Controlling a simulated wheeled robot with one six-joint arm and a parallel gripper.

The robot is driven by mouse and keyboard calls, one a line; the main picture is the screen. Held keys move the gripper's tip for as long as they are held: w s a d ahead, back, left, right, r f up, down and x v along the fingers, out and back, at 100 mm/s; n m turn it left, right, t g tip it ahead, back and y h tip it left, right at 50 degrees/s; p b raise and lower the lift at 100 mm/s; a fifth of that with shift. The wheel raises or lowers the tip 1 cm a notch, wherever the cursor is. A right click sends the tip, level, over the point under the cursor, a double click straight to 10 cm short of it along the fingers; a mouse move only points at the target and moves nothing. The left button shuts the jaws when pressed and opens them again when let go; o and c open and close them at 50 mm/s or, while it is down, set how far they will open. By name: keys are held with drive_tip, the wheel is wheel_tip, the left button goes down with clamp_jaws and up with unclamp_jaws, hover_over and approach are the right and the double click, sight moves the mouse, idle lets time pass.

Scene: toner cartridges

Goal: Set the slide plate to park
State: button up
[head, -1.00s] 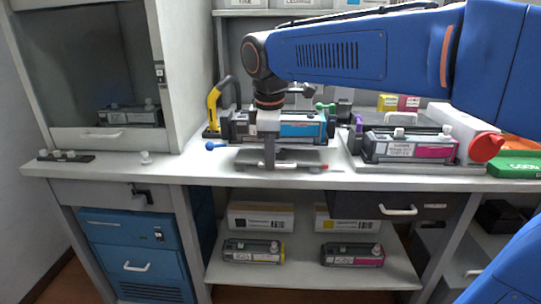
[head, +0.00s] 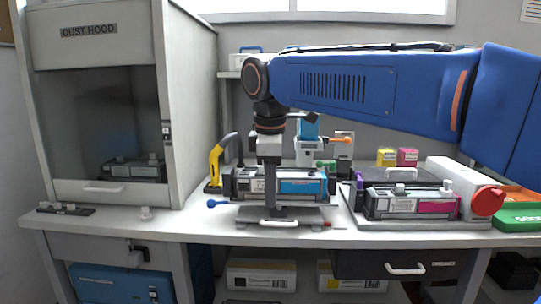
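The slide plate (head: 304,215) is a grey plate at the front of a fixture on the bench, with a pale bar handle (head: 292,224) along its front edge. A toner cartridge with a cyan label (head: 302,187) lies in the fixture behind and above the plate. My gripper (head: 277,212) points straight down in front of this cartridge, its tip at the handle. The fingers line up as one narrow bar, so their gap and any contact with the handle are hidden. No park marking is readable.
A blue-knobbed lever (head: 217,203) sticks out left of the fixture, and a yellow handled tool (head: 215,166) stands behind it. A magenta cartridge (head: 436,206) sits in a cradle to the right. The dust hood (head: 187,110) stands left. Bench front-left is mostly clear.

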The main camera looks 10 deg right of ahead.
wheel_tip(320, 180, up, 9)
drive_tip(key=s, duration=0.1)
drive_tip(key=shift+s+a+r, duration=0.2)
drive_tip(key=shift+s+a, duration=0.05)
drive_tip(key=shift+s, duration=0.1)
drive_tip(key=s+d+f+m+t, duration=0.1)
drive_tip(key=s+d+f+m, duration=0.3)
drive_tip(key=f, duration=0.7)
drive_tip(key=s+d+f+m+t, duration=0.1)
drive_tip(key=s+d+f+m, duration=0.4)
drive_tip(key=f, duration=0.6)
drive_tip(key=s+d+f+m, duration=0.5)
drive_tip(key=s+f, duration=0.3)
drive_tip(key=f, duration=0.3)
drive_tip(key=shift+s+m+t+y, duration=0.3)
drive_tip(key=shift+t, duration=0.1)
